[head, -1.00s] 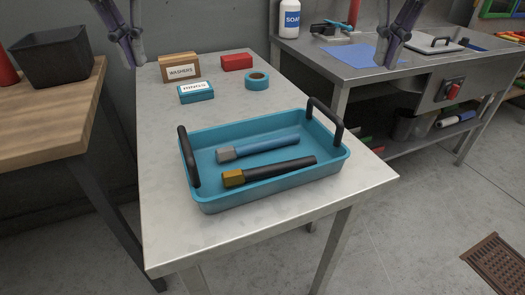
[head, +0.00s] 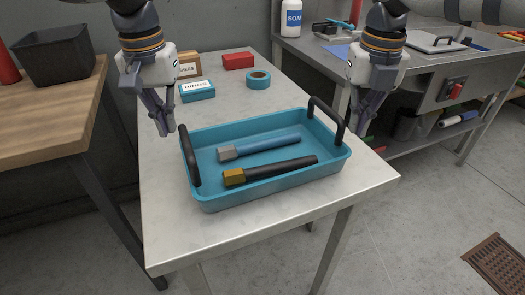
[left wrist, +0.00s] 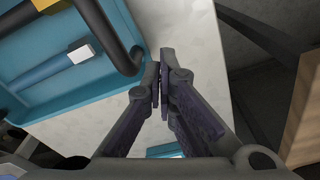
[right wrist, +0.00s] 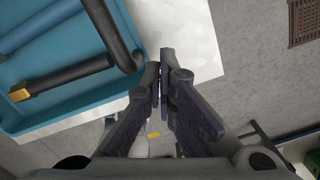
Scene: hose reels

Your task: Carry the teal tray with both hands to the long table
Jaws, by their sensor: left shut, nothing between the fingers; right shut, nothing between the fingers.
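The teal tray (head: 262,196) sits on the light-topped table with a black handle at each end, the left handle (head: 189,157) and the right handle (head: 327,118). A blue tool with a grey end (head: 262,147) and a black tool with a yellow end (head: 270,171) lie in it. My left gripper (head: 168,133) is shut and empty, above and just left of the left handle. It also shows in the left wrist view (left wrist: 161,92). My right gripper (head: 360,134) is shut and empty, just right of the right handle. It also shows in the right wrist view (right wrist: 161,85).
Behind the tray are a teal labelled box (head: 197,91), a teal tape roll (head: 258,80), a red box (head: 238,62) and a partly hidden cardboard box (head: 188,62). A wooden table (head: 50,120) stands left, a metal bench (head: 425,80) right. A floor grate (head: 497,262) lies at lower right.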

